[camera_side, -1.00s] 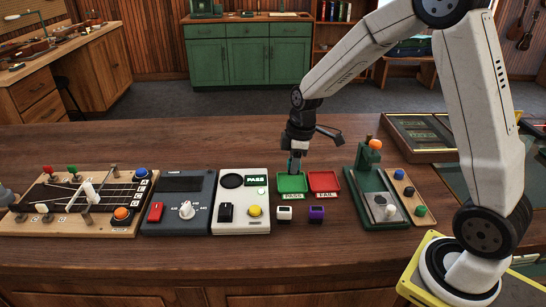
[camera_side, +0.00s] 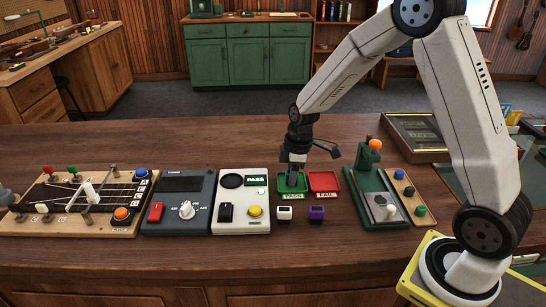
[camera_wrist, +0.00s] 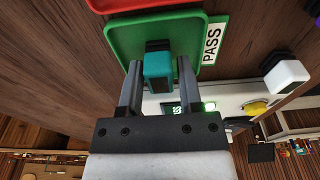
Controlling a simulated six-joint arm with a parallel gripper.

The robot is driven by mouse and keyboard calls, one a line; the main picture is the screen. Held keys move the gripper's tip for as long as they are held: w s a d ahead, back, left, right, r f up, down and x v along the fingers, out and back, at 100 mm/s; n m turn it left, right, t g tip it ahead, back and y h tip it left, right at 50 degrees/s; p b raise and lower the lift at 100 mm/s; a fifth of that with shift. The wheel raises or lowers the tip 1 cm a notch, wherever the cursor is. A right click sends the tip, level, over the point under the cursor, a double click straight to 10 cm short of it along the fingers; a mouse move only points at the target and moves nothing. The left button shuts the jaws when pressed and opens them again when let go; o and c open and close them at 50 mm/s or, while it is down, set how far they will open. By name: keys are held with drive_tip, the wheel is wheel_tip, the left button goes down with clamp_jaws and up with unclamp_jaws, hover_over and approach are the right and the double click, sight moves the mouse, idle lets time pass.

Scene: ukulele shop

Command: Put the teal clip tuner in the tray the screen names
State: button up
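The teal clip tuner (camera_wrist: 158,70) sits between the two fingers of my gripper (camera_wrist: 160,82), which look closed against its sides. In the side view my gripper (camera_side: 291,180) is low over the green tray (camera_side: 299,191), labelled PASS, with the tuner mostly hidden by the fingers. In the wrist view the tuner is over the floor of the green tray (camera_wrist: 118,38); I cannot tell whether it touches it. The screen (camera_side: 256,180) on the cream tester reads PASS. The red tray (camera_side: 324,181), labelled FAIL, is empty to the right.
A white tuner (camera_side: 284,213) and a purple tuner (camera_side: 317,213) stand in front of the trays. The cream tester (camera_side: 241,212) is close on the left. A green stand (camera_side: 378,198) with an orange knob is on the right. The bench behind the trays is clear.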

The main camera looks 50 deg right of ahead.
drive_tip(key=shift+o, duration=0.9)
wheel_tip(320, 180, up, 12)
drive_tip(key=s+d, duration=0.1)
drive_tip(key=shift+r, duration=0.15)
idle(0.5)
drive_tip(key=s+a+f+m, duration=0.2)
drive_tip(key=s, duration=0.2)
drive_tip(key=s+a+f+m+t, duration=0.1)
drive_tip(key=s+a+f+m, duration=0.1)
drive_tip(key=s+f+m, duration=0.1)
drive_tip(key=s+a+f+m+h, duration=0.1)
drive_tip(key=s+a+f+m, duration=0.1)
drive_tip(key=s, duration=0.3)
drive_tip(key=shift+a+f+m, duration=0.15)
drive_tip(key=shift+a+m, duration=0.05)
drive_tip(key=shift+m, duration=0.4)
drive_tip(key=shift+s+a+f+m+t, duration=0.15)
drive_tip(key=shift+s+f+m+t, duration=0.2)
drive_tip(key=shift+s, duration=0.3)
